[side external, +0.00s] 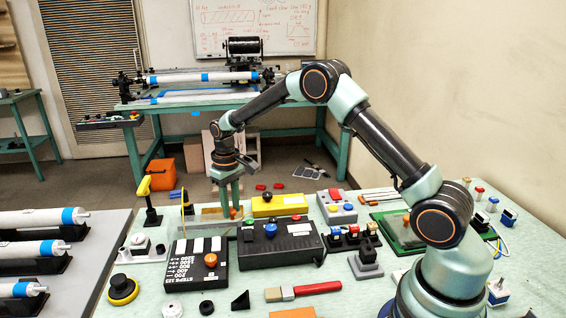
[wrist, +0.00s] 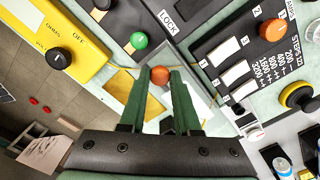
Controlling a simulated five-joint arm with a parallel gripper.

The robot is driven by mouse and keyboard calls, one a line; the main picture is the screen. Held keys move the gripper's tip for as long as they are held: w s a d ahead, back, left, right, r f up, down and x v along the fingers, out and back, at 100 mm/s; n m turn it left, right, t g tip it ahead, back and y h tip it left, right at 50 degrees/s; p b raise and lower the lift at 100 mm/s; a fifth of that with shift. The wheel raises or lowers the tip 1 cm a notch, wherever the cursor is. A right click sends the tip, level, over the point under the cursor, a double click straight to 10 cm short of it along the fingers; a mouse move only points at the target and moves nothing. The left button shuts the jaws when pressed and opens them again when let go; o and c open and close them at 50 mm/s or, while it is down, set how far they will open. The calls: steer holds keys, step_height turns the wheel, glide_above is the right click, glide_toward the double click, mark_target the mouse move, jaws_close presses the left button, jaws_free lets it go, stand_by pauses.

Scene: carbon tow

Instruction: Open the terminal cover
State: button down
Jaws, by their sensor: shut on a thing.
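My gripper (side external: 231,212) points straight down behind the black boxes in the side view. In the wrist view its two green fingers (wrist: 160,82) are closed on a round orange knob (wrist: 160,74). The knob also shows as a small orange spot between the fingertips in the side view (side external: 233,212). A pale, glassy-looking panel (wrist: 188,70) lies around the knob and seems to be the terminal cover. Its hinge and far edges are hard to make out, and the fingers hide part of it. I cannot tell whether it is raised.
A black box with a green button (wrist: 139,41) and a LOCK label is close by. A black switch panel (side external: 199,262), a yellow meter box (side external: 279,205) and a yellow-handled stand (side external: 149,199) surround the gripper. A yellow and black round knob (side external: 122,289) stands at the front.

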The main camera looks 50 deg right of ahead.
steer(key=shift+w+a, duration=0.25)
steer(key=c, duration=0.6)
jaws_free()
steer(key=shift+s+d, duration=0.1)
step_height(320, 180, up, 12)
steer(key=shift+r, duration=0.1)
